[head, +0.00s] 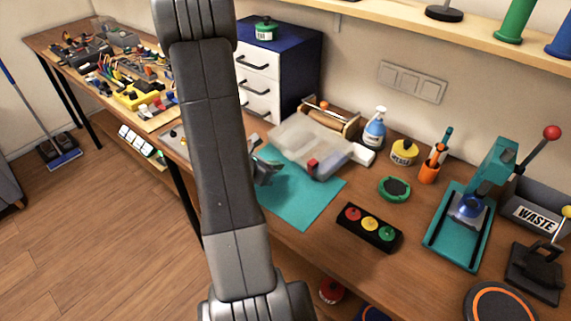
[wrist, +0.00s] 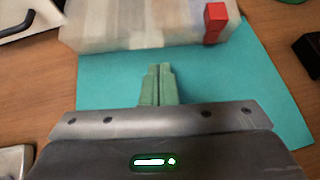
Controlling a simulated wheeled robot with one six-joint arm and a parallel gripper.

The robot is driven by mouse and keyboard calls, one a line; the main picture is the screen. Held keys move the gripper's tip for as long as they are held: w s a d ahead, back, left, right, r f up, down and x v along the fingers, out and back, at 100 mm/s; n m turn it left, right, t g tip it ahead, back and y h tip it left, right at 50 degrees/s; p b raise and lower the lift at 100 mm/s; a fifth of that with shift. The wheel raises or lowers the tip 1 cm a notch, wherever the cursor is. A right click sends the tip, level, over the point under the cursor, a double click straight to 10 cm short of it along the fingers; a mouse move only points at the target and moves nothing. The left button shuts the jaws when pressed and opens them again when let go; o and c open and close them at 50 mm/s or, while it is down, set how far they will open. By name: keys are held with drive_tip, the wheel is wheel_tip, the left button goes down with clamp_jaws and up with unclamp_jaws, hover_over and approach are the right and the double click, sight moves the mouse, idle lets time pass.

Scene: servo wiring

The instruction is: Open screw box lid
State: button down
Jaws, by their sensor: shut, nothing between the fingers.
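The screw box (head: 312,148) is a translucent, whitish case at the back of the teal mat (head: 315,205). A red latch (head: 312,166) sits on its near side. In the wrist view the box (wrist: 135,22) lies across the top, with the red latch (wrist: 215,20) near its right end. The lid looks closed. My gripper (wrist: 158,68) is shut and empty over the mat, in front of the box and left of the latch. In the head view my gripper (head: 265,168) is partly hidden behind my arm.
A white drawer cabinet (head: 262,75) stands behind left. A wooden tool caddy (head: 328,117), a spray bottle (head: 374,128) and a yellow pot (head: 404,152) stand behind the box. A black button panel (head: 369,228) and a teal press (head: 470,215) are to the right. The near mat is clear.

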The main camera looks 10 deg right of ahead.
drive_tip(key=shift+x, duration=2.3)
drive_tip(key=shift+r+p, duration=0.15)
drive_tip(key=shift+p, duration=0.15)
